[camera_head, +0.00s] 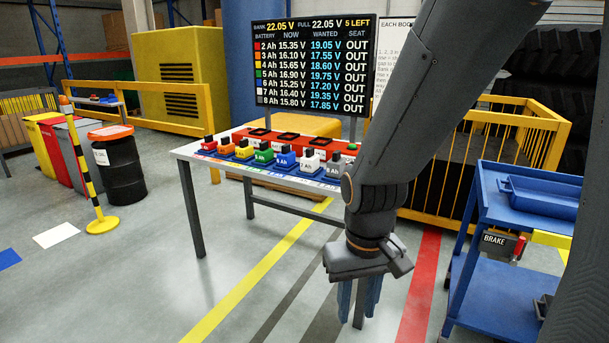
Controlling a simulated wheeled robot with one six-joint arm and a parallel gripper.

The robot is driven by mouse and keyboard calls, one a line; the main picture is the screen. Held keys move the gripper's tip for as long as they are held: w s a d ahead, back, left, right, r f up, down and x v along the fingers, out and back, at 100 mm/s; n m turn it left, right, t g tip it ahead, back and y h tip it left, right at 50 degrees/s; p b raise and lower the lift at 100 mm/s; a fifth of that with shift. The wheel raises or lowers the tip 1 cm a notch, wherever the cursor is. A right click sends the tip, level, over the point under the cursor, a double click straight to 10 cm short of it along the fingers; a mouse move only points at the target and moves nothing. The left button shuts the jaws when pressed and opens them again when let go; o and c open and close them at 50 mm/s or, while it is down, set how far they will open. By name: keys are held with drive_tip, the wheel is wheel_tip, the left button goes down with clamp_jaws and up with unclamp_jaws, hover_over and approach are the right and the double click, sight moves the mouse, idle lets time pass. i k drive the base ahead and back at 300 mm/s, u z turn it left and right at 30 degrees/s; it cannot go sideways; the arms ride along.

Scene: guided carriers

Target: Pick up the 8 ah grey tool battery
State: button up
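The 8 Ah grey tool battery (334,168) appears to be the dark block at the right end of the battery row on the table (190,153). It stands just left of my arm, and its label is too small to read. My gripper (359,304) hangs pointing down in front of the table's near right side, below the tabletop in the picture. Its two blue fingers are apart, with a table leg showing between them, and it holds nothing. The gripper is clear of the battery.
Red (208,143), orange (227,147), yellow (243,150), green (264,154), blue (285,158) and white (309,162) batteries stand in the row. A display board (313,65) rises behind. A blue cart (500,290) stands right. Floor left of the table is open.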

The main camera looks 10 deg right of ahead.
sight(335, 166)
drive_tip(key=z, duration=0.05)
drive_tip(key=k, duration=0.2)
drive_tip(key=u, duration=0.6)
drive_tip(key=i, duration=1.35)
drive_tip(key=z, duration=1.3)
drive_tip(key=i, duration=0.9)
drive_tip(key=z, duration=1)
drive_tip(key=i, duration=0.25)
drive_tip(key=z, duration=0.2)
